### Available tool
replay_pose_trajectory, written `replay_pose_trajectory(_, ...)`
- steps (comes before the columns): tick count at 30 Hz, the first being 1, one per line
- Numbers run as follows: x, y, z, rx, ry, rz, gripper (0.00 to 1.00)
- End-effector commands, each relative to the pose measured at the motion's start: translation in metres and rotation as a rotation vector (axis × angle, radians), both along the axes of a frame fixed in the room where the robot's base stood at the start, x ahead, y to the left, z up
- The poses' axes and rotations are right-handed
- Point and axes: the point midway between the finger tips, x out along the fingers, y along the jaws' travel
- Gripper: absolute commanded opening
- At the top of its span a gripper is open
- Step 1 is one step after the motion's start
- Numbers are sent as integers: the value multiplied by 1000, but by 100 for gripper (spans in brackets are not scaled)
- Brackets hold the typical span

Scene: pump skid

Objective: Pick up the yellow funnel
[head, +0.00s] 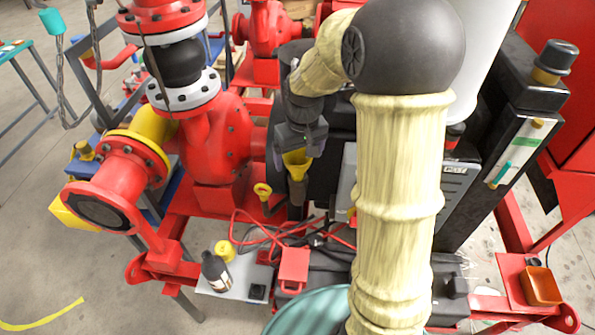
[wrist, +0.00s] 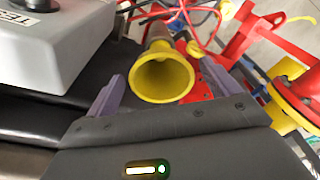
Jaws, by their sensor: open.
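The yellow funnel (head: 297,162) shows in the head view just below my gripper (head: 301,145), in front of the dark motor. In the wrist view the funnel (wrist: 162,80) has its wide round mouth facing the camera and its narrower part running away behind. My gripper (wrist: 163,90) is open, with one purple-grey finger on each side of the funnel mouth. Whether either finger touches the funnel, I cannot tell. The funnel's lower end is partly hidden in both views.
A red pump (head: 215,140) with flanged pipes stands to the left. A grey box (wrist: 60,40) lies close on the left in the wrist view. Red cables (head: 250,228), a dark bottle (head: 215,270) and a yellow-handled part (head: 262,190) are below the gripper.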

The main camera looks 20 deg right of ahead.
Motion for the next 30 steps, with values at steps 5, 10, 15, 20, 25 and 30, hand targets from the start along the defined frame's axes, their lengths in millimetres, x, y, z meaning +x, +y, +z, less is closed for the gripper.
replay_pose_trajectory(5, 1, 1, -9, 0, 5, 1, 88)
replay_pose_trajectory(10, 4, 3, -30, 1, 6, 0, 88)
replay_pose_trajectory(15, 7, 3, -49, 1, 2, 0, 88)
replay_pose_trajectory(20, 8, 3, -51, 0, 0, 0, 88)
replay_pose_trajectory(25, 8, 3, -51, 0, 0, 0, 88)
replay_pose_trajectory(30, 8, 3, -51, 0, 0, 0, 88)
